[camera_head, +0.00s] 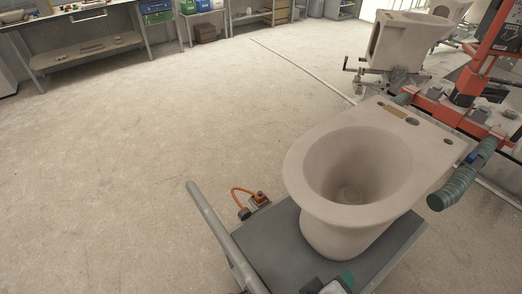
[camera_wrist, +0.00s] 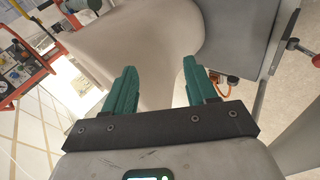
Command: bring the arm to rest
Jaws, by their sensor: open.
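My gripper (camera_wrist: 160,66) shows in the wrist view with its two teal fingers spread apart and nothing between their tips. Beyond the fingers is the pale, unglazed toilet bowl (camera_wrist: 130,35); I cannot tell how far off it is. In the head view the toilet bowl (camera_head: 300,185) stands upright on a grey cart top (camera_head: 270,250). A small teal and light grey part of my gripper (camera_head: 342,281) shows at the bottom edge, low in front of the bowl. The rest of my arm is hidden there.
An orange lifting frame (camera_head: 470,85) with green padded arms (camera_head: 462,175) stands at the bowl's right rear. A second pale toilet piece (camera_head: 405,40) is behind. The cart's handle rail (camera_head: 210,218) rises at its left. The floor (camera_head: 140,130) at left is clear up to workbenches.

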